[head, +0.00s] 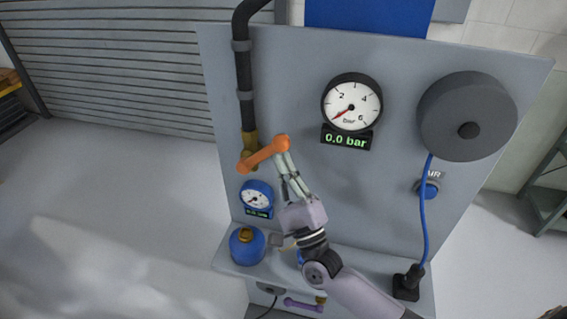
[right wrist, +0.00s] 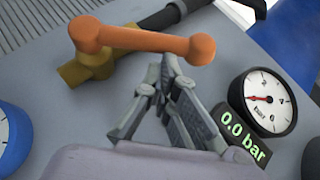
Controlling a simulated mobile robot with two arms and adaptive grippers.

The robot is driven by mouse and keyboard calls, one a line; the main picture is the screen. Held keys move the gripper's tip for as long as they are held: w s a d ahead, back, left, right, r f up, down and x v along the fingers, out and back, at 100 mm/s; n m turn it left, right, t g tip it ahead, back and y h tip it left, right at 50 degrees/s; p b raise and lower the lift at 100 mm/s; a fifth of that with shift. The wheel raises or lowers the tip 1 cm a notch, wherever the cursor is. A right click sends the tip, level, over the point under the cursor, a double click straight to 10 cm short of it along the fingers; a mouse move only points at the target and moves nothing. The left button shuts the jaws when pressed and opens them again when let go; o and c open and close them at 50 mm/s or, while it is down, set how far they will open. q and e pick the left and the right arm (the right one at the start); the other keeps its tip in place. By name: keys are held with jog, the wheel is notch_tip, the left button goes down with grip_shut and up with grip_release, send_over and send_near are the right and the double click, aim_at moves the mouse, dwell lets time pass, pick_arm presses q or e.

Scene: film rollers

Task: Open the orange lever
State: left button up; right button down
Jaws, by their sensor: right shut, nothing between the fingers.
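The orange lever (head: 263,154) sits on a brass valve (head: 250,142) at the lower end of a black pipe on the grey panel. It slants up to the right in the head view. In the right wrist view the lever (right wrist: 142,42) crosses above my fingers, with the brass valve (right wrist: 92,66) behind its left end. My right gripper (head: 283,160) is shut and empty, its fingertips close beside the lever's right end. In the right wrist view the fingertips (right wrist: 168,62) are just below that end. I cannot tell whether they touch it. My left gripper is not in view.
A large gauge (head: 351,103) with a "0.0 bar" display (head: 346,138) is right of the lever. A small blue gauge (head: 256,198) is below it. A blue canister (head: 246,245) stands on the ledge. A grey hose reel (head: 466,116) hangs at right. Panel between is clear.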

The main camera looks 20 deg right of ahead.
aim_at(269, 153)
jog(key=r, duration=0.1)
jog(key=a+r+n+y+p, duration=0.1)
jog(key=r+n+g, duration=0.1)
jog(key=shift+w+a+r+y+p, duration=0.15)
jog(key=shift+w+r+y+p, duration=0.15)
jog(key=shift+p, duration=0.1)
jog(key=shift+w+a+r, duration=0.7)
jog(key=shift+a+r, duration=0.1)
jog(key=shift+a, duration=0.05)
jog(key=shift+a+r, duration=0.1)
